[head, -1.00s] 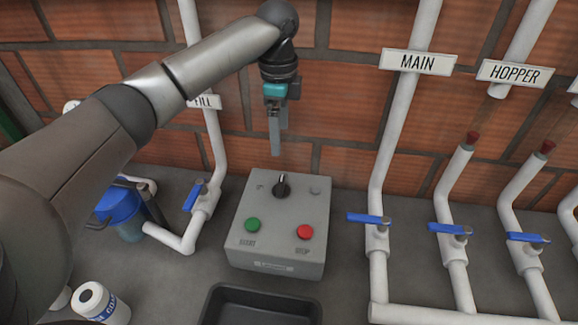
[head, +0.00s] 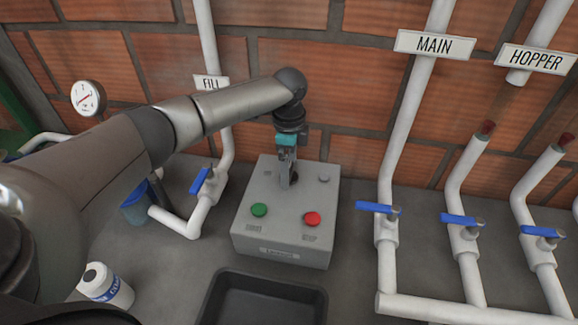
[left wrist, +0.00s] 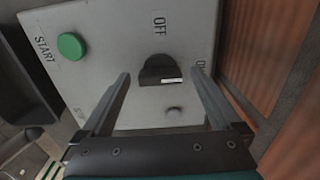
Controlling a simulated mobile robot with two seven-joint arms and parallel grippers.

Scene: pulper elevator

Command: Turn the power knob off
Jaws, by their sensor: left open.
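The black power knob (left wrist: 160,71) sits on the grey control box (head: 245,223), with its white mark turned away from the OFF label (left wrist: 159,23) in the left wrist view. My left gripper (head: 288,184) points down at the knob, which it mostly hides in the head view. In the left wrist view its open fingers (left wrist: 160,76) are on either side of the knob, with gaps between. The box also bears a green START button (head: 259,210) and a red button (head: 312,218). My right gripper is not in view.
White pipes with blue valve handles (head: 379,208) stand right of the box, and another blue handle (head: 199,181) is left of it. A black tray (head: 222,303) lies in front. A brick wall (head: 345,100) is behind. A white bottle (head: 105,285) stands front left.

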